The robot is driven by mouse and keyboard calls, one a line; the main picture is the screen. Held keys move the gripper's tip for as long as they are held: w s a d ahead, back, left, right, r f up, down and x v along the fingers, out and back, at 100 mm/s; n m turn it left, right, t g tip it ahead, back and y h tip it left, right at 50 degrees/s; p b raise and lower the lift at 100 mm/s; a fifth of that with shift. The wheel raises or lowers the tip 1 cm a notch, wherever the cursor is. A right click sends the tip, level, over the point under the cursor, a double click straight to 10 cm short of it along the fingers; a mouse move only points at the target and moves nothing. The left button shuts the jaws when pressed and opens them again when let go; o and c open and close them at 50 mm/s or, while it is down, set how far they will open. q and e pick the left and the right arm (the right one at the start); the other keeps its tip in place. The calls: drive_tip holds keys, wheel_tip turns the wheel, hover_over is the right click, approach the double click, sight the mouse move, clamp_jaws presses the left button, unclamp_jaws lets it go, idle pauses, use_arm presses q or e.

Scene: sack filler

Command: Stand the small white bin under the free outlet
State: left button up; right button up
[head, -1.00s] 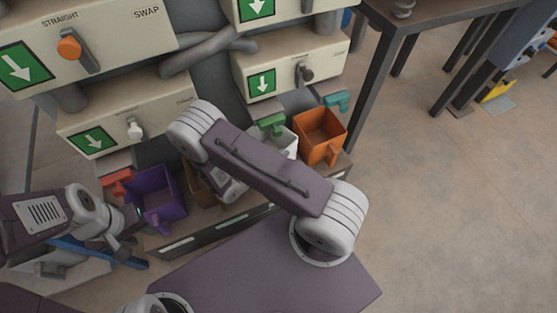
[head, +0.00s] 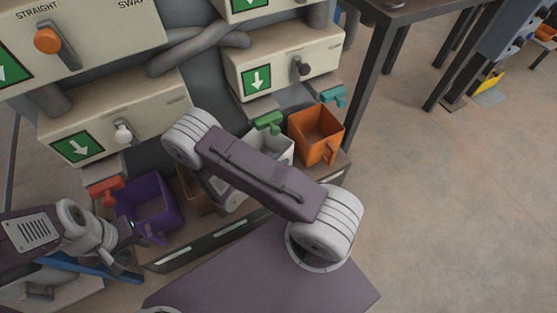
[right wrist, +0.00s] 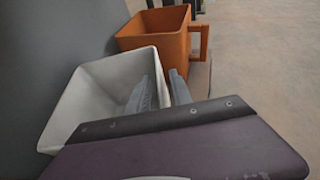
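The small white bin (head: 280,147) stands on the low ledge in front of the green clamp (head: 268,122), partly hidden by my right arm in the head view. In the right wrist view the white bin (right wrist: 85,95) is open-topped and upright. My right gripper (right wrist: 164,85) is at its right side, with two grey fingers a small gap apart. My left gripper (head: 127,247) looks open and empty, just left of the purple bin's handle. Which outlet is free is not clear.
An orange bin (head: 315,135) stands right of the white one, close by, near a teal clamp (head: 333,95). A purple bin (head: 148,205) stands at left by a red clamp (head: 105,190); a brown bin (head: 193,192) is partly hidden.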

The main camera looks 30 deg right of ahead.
drive_tip(key=shift+r, duration=0.35)
drive_tip(key=p+v, duration=0.6)
drive_tip(key=v, duration=0.5)
drive_tip(key=s+r+m+g+y, duration=0.6)
drive_tip(key=r+m+g+y, duration=0.1)
drive_tip(key=m, duration=0.4)
wheel_tip(320, 180, up, 7)
drive_tip(key=w+a+m+t+y, duration=0.1)
drive_tip(key=m+t+y, duration=0.3)
drive_tip(key=m, duration=0.6)
drive_tip(key=shift+w+m+y, duration=0.3)
drive_tip(key=shift+w+y, duration=0.05)
drive_tip(key=shift+y, duration=0.75)
drive_tip(key=shift+f, duration=0.1)
